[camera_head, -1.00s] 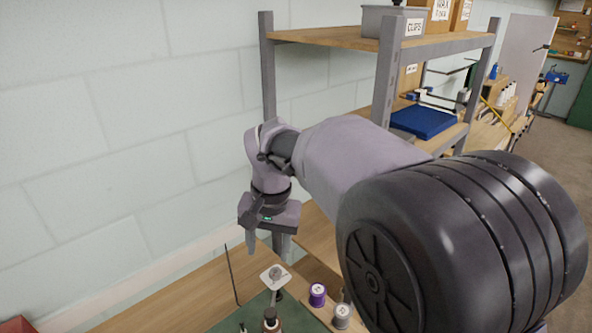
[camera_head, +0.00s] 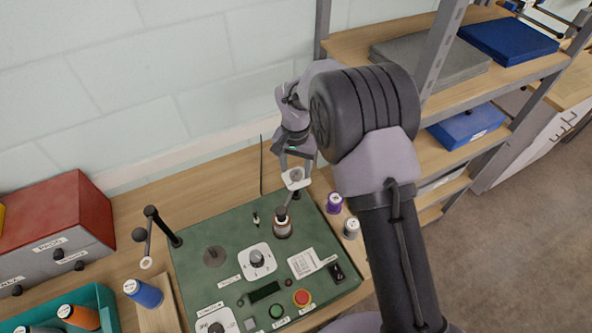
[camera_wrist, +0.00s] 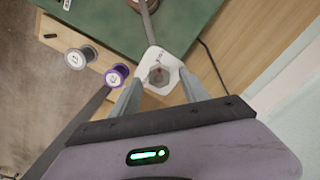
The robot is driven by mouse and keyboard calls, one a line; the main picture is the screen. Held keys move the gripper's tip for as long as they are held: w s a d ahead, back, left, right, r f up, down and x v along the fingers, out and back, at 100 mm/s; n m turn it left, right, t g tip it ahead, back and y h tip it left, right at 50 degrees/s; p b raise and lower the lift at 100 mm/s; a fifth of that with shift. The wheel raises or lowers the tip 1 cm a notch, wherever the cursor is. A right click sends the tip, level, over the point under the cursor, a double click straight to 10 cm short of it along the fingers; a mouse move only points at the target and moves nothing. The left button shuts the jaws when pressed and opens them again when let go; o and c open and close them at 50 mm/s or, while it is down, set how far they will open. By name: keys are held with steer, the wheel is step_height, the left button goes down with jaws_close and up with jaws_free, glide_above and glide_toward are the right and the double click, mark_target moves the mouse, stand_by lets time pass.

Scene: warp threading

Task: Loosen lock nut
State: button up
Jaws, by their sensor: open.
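My gripper (camera_head: 296,166) points down over the back right corner of the green panel (camera_head: 200,268). It is open. Below it is a small white plate (camera_head: 291,184) with a round grey knob (camera_head: 297,174) on top, which may be the lock nut. In the wrist view the white plate (camera_wrist: 176,57) and grey knob (camera_wrist: 159,75) lie between or just beyond the spread fingers (camera_wrist: 162,92). I cannot tell whether the fingers touch it.
A purple spool (camera_head: 334,203) and a grey spool (camera_head: 351,229) stand right of the panel. A shelf (camera_head: 460,95) stands to the right. A black jointed post (camera_head: 162,228) stands at the panel's left.

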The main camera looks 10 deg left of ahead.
steer(key=shift+f, duration=0.7)
steer(key=shift+c, duration=0.2)
jaws_close()
